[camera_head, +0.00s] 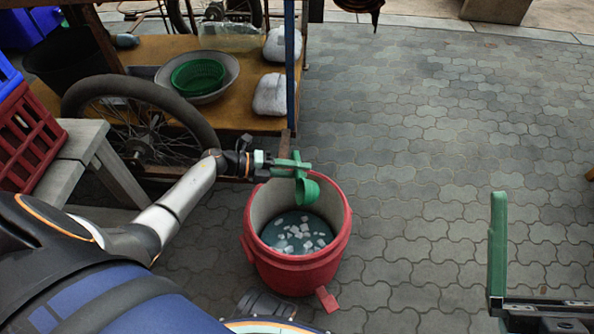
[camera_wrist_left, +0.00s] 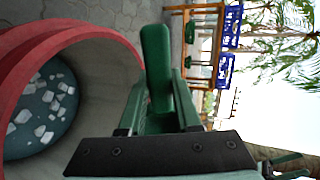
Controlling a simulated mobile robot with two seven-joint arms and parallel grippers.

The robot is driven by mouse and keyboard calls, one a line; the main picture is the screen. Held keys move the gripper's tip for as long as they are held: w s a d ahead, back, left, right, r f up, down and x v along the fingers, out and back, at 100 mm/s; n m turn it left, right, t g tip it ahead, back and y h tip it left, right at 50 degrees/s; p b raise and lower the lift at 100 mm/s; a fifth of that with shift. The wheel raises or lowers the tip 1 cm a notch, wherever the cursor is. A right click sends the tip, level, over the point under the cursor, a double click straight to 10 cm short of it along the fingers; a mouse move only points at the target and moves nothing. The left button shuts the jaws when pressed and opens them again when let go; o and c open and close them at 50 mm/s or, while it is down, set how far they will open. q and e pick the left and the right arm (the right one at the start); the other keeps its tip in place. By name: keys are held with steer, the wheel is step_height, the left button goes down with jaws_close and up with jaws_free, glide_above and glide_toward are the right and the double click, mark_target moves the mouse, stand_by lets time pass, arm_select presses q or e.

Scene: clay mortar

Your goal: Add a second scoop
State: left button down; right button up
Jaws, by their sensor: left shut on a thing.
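A red bucket (camera_head: 295,268) stands on the paving, with whitish chunks like ice (camera_head: 297,235) in dark liquid at its bottom. My left gripper (camera_head: 287,163) is above the bucket's far rim, shut on a green scoop (camera_head: 308,190). The scoop's cup hangs above the opening, near the right inner wall; whether anything is in it I cannot tell. In the left wrist view the green scoop (camera_wrist_left: 156,65) shows between the fingers, beside the bucket (camera_wrist_left: 90,45). My right gripper (camera_head: 545,265) is partly in view at the lower right; one green finger stands far out on its rail, with nothing seen against it.
A wooden cart with a spoked wheel (camera_head: 140,125) stands behind the bucket; its blue post (camera_head: 290,65) is close to my left gripper. The cart holds a metal bowl with a green basket (camera_head: 198,77) and pale bundles (camera_head: 270,95). A red crate (camera_head: 28,138) sits left. Paving at right is clear.

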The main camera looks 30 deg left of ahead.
arm_select(q)
steer(key=shift+d+g+y, duration=0.4)
steer(key=shift+g+y, duration=0.1)
steer(key=shift+y, duration=0.3)
steer(key=shift+w+d+r+g+y, duration=0.1)
steer(key=shift+w+r+g+y, duration=0.1)
steer(key=shift+g+y, duration=0.2)
steer(key=shift+d+r+y+p, duration=0.1)
steer(key=shift+y+p, duration=0.25)
steer(key=shift+y, duration=0.05)
steer(key=g+y+p, duration=0.2)
steer(key=r+g+y+p, duration=0.1)
steer(key=g+y+p, duration=0.1)
steer(key=y, duration=0.1)
steer(key=g+y+p, duration=0.2)
steer(key=g+y, duration=0.1)
steer(key=shift+w+d+r, duration=0.15)
steer(key=shift+w+d, duration=0.1)
steer(key=shift+w, duration=0.05)
arm_select(e)
step_height(320, 180, up, 8)
steer(key=d, duration=0.1)
steer(key=shift+s+t, duration=0.2)
steer(key=shift+t, duration=0.1)
steer(key=shift+w+m, duration=0.1)
steer(key=shift+m, duration=0.3)
